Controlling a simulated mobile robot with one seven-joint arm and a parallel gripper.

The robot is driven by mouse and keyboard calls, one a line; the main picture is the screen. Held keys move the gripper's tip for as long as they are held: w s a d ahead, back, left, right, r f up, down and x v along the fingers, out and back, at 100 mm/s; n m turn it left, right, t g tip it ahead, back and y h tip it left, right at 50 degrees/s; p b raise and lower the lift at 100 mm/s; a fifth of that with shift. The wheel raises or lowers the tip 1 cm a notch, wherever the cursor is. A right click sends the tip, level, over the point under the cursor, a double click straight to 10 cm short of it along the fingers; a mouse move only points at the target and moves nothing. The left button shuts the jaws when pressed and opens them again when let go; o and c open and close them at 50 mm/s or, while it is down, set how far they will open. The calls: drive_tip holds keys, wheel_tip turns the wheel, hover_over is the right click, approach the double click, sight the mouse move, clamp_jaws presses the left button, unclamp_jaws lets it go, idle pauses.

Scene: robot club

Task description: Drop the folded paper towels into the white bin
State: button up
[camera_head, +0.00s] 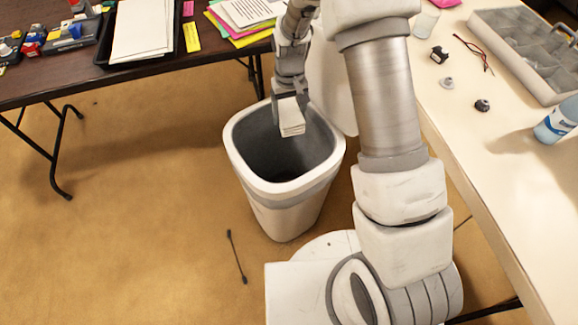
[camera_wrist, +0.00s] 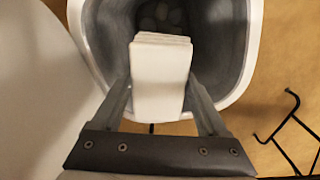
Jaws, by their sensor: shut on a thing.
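The white bin (camera_head: 275,195) stands on the floor between the two tables, with a grey inside. My gripper (camera_head: 290,97) is over the far part of its opening, pointing down. It is shut on the folded paper towels (camera_head: 292,117), a small white stack. In the wrist view the paper towels (camera_wrist: 160,80) sit between the two fingers, in front of the opening of the white bin (camera_wrist: 254,50). Some pale round shapes, too dim to name, show on the bin's bottom in the wrist view.
A dark table (camera_head: 60,87) with papers and a tray is at the back left. A pale table (camera_head: 500,190) on the right holds a bottle (camera_head: 556,122), small parts and a grey organizer case (camera_head: 520,55). A thin dark rod (camera_head: 236,257) lies on the floor before the bin.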

wheel_tip(320, 180, down, 2)
drive_tip(key=shift+f+b, duration=0.1)
drive_tip(key=shift+b, duration=0.35)
drive_tip(key=o, duration=1.2)
wheel_tip(320, 180, up, 18)
drive_tip(key=p, duration=0.4)
drive_tip(key=shift+f+p, duration=0.2)
drive_tip(key=shift+p, duration=0.1)
